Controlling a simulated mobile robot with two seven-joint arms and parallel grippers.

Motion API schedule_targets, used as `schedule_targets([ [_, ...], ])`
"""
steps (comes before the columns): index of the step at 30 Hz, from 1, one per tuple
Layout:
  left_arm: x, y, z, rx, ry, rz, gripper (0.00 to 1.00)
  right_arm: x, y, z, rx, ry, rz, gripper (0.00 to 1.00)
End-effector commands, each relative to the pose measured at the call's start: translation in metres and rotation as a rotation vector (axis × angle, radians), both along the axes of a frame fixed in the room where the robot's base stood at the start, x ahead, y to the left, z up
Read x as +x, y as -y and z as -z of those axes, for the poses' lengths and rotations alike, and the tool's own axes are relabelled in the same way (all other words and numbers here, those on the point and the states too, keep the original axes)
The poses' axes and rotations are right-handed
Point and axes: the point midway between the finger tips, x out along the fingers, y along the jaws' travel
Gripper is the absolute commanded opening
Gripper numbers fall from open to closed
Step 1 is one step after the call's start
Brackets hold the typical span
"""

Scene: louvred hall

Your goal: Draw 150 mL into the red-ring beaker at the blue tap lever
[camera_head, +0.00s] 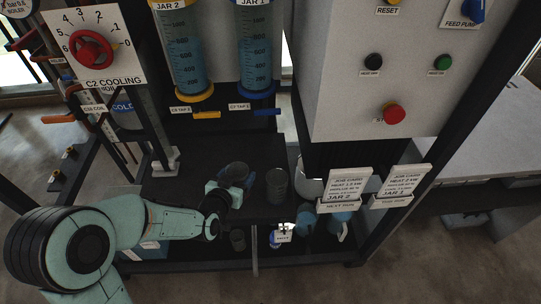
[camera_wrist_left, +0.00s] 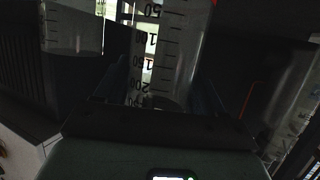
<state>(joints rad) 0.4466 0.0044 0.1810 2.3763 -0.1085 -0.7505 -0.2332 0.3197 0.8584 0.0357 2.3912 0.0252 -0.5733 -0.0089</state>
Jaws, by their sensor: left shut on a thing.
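My left gripper (camera_head: 236,184) is shut on a clear graduated beaker (camera_head: 237,170) above the dark shelf, below the jars. In the left wrist view the held beaker (camera_wrist_left: 170,50) stands between the fingers, with printed marks running to 200. A small bit of red shows at the top edge there; I cannot clearly make out a ring. I see no clear water level in it. The blue tap lever (camera_head: 266,112) is under the right jar (camera_head: 255,50), above and to the right of the gripper, apart from the beaker. My right gripper is not in view.
A yellow tap lever (camera_head: 207,114) is under the left jar (camera_head: 182,50). Another beaker (camera_head: 277,185) stands right of my gripper. A white-labelled bottle (camera_head: 283,236) is lower down. Job cards (camera_head: 345,185) and a control panel (camera_head: 385,75) are at right; a red-knob dial (camera_head: 92,48) is at left.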

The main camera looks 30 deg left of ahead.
Motion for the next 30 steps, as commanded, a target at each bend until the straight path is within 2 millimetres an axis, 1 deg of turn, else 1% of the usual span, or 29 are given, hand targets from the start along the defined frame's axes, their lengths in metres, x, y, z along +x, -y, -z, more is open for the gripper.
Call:
schedule_targets([
  [2, 0.01, -0.002, 0.001, 0.0, 0.002, -0.001, 0.39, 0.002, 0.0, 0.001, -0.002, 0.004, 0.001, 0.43],
  [5, 0.032, -0.006, 0.001, -0.001, 0.002, 0.0, 0.39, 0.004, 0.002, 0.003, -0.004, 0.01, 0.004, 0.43],
  [12, 0.097, -0.016, 0.002, -0.003, 0.003, 0.0, 0.39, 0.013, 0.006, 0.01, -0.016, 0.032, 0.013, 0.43],
  [15, 0.122, -0.02, 0.002, -0.002, 0.002, 0.0, 0.39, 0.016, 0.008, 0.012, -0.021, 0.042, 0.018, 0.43],
  [18, 0.144, -0.024, 0.001, -0.002, 0.003, 0.0, 0.39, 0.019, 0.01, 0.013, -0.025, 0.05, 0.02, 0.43],
  [22, 0.162, -0.028, 0.001, -0.001, 0.001, 0.0, 0.39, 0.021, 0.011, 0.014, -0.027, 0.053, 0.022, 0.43],
  [30, 0.177, -0.03, 0.002, 0.0, 0.0, 0.001, 0.39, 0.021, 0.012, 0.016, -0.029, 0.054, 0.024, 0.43],
])
